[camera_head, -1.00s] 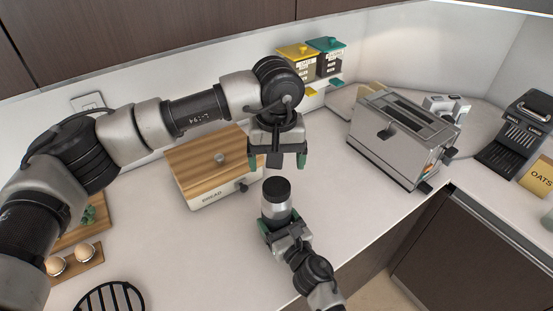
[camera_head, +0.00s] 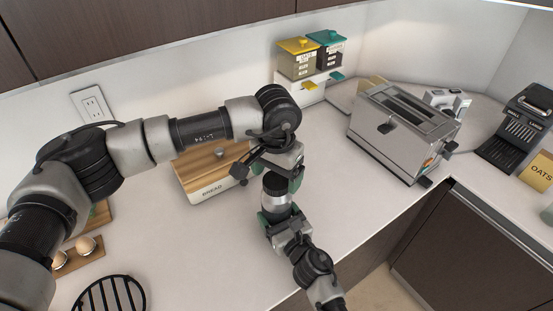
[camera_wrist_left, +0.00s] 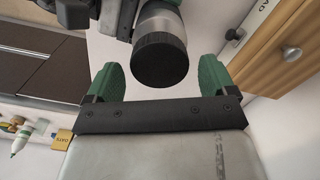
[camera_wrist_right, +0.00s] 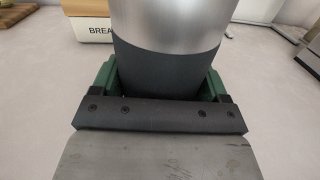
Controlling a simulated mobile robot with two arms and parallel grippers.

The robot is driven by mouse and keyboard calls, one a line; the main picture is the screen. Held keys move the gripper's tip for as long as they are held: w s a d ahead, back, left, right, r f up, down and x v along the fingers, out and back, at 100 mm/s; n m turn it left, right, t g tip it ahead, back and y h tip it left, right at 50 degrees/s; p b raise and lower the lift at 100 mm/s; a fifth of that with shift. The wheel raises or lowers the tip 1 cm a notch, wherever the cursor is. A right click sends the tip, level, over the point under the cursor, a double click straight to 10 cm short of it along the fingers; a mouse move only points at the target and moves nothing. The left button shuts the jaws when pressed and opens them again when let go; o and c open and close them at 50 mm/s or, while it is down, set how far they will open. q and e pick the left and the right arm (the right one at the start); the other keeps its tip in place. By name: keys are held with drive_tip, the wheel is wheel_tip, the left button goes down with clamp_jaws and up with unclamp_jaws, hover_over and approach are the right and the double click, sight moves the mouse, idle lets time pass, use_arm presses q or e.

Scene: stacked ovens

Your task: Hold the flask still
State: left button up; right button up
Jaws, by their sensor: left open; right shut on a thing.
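The flask (camera_head: 277,193) stands upright on the counter, a silver and dark grey cylinder with a black lid. My right gripper (camera_head: 275,218) is shut around its lower part; the right wrist view shows the dark grey lower body (camera_wrist_right: 168,68) between the green fingers (camera_wrist_right: 163,85). My left gripper (camera_head: 270,172) is open close to the flask's top. In the left wrist view the black lid (camera_wrist_left: 160,60) shows just beyond and between the open green fingers (camera_wrist_left: 158,80).
A wooden-topped bread box (camera_head: 205,172) stands just behind and left of the flask. A toaster (camera_head: 400,130) is to the right. Yellow and teal canisters (camera_head: 312,58) stand at the wall. Eggs in a holder (camera_head: 76,254) and a black round rack (camera_head: 108,295) lie at left. The counter front is clear.

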use_arm(q)
drive_tip(key=shift+f, duration=0.85)
drive_tip(key=shift+c, duration=0.4)
